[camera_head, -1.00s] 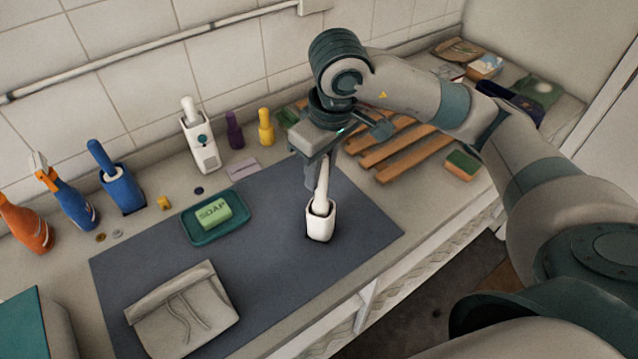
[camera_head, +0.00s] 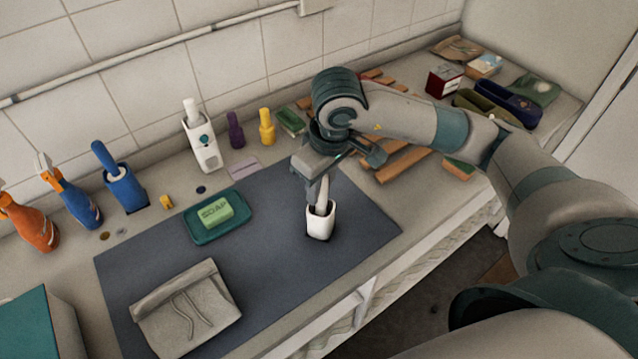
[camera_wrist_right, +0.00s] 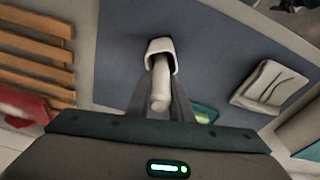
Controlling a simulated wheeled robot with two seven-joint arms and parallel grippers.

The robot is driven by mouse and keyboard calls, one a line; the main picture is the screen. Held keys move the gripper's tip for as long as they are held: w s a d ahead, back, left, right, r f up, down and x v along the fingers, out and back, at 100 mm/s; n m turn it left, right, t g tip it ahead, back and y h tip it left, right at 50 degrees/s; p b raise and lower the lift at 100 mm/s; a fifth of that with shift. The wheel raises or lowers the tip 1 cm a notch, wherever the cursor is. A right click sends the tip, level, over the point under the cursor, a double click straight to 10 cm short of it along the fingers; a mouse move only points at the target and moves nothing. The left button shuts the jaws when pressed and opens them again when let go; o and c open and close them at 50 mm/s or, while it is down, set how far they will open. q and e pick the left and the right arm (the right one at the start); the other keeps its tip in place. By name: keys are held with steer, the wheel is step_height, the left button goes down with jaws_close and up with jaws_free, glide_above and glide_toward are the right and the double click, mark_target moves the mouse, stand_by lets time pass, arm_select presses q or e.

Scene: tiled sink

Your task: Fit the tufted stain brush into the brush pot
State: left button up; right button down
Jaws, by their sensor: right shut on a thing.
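The white brush pot (camera_head: 320,222) stands upright on the dark grey mat. The white handle of the stain brush (camera_head: 322,198) rises from its mouth; the tufted end is hidden. My right gripper (camera_head: 320,187) points down above the pot, shut on the handle. In the right wrist view, the handle (camera_wrist_right: 160,88) lies between the fingers (camera_wrist_right: 162,95), its lower part running into the mouth of the pot (camera_wrist_right: 160,47). How deep the brush sits cannot be told. My left gripper is not in view.
A teal soap dish (camera_head: 206,236) and a folded grey pouch (camera_head: 187,312) lie left of the pot on the mat (camera_head: 275,272). Wooden slats (camera_head: 402,163) lie behind to the right. Bottles and other brush holders line the wall. The mat around the pot is clear.

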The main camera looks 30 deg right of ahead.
steer(key=shift+f, duration=0.1)
steer(key=c, duration=1.6)
jaws_free()
steer(key=shift+r, duration=0.2)
steer(key=r+b, duration=0.1)
steer(key=r, duration=0.2)
steer(key=r+b, duration=0.1)
steer(key=r, duration=0.2)
steer(key=s+r+b, duration=0.1)
steer(key=r, duration=0.2)
steer(key=shift+s+d+r+b, duration=0.1)
steer(key=shift+d+r+b, duration=0.1)
steer(key=shift+b, duration=0.2)
steer(key=shift+s+r+b, duration=0.25)
steer(key=shift+r+b, duration=0.05)
steer(key=shift+r, duration=0.85)
